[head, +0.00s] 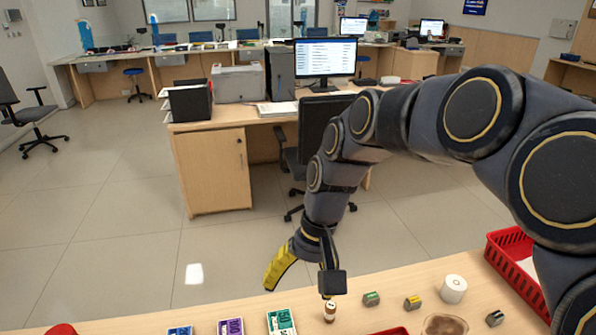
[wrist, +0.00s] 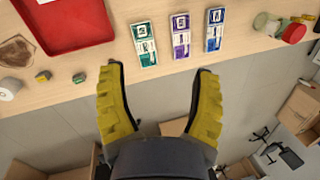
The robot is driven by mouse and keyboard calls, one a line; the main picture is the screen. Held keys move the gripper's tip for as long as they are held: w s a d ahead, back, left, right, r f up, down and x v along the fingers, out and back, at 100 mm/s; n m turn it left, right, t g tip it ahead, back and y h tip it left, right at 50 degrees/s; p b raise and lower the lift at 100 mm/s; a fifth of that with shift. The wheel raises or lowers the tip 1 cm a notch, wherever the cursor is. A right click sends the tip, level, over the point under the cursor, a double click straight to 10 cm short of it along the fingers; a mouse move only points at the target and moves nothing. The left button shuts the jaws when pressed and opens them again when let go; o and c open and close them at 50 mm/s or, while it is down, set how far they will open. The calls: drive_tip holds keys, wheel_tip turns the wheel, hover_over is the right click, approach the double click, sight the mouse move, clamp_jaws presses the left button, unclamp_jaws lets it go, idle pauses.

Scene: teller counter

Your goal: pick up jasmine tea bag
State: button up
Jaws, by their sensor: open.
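Three flat tea packets lie side by side on the wooden counter: green (wrist: 144,44), purple (wrist: 181,36) and blue (wrist: 213,30). Their print is too small to tell which is jasmine. In the head view, the green packet (head: 281,321), purple packet (head: 230,326) and blue packet (head: 180,330) show at the bottom edge, partly cut off. My gripper (wrist: 158,72) is open and empty, its two yellow fingers spread apart. In the wrist view the packets lie ahead of the fingertips, apart from them. In the head view a yellow finger (head: 280,265) hangs by the counter's far edge.
Small blocks (head: 371,298), a white roll (head: 453,288) and a red basket (head: 515,262) lie further right. A red tray (wrist: 70,38) and a red-lidded jar (wrist: 294,32) flank the packets in the wrist view.

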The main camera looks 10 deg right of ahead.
drive_tip(key=w+d+f+m+y, duration=0.1)
drive_tip(key=w+d+f+m, duration=0.15)
drive_tip(key=w, duration=0.35)
drive_tip(key=w+d+f+m, duration=0.2)
drive_tip(key=w+d+f, duration=0.1)
drive_tip(key=w, duration=0.2)
drive_tip(key=m+h, duration=0.4)
drive_tip(key=m, duration=0.6)
hover_over(414, 300)
drive_tip(key=shift+t, duration=0.3)
wheel_tip(414, 300, down, 18)
drive_tip(key=shift+w+a+r, duration=0.15)
drive_tip(key=shift+m, duration=0.25)
drive_tip(key=f, duration=0.7)
drive_tip(key=shift+d, duration=0.3)
drive_tip(key=shift+f, duration=0.4)
drive_tip(key=c, duration=0.8)
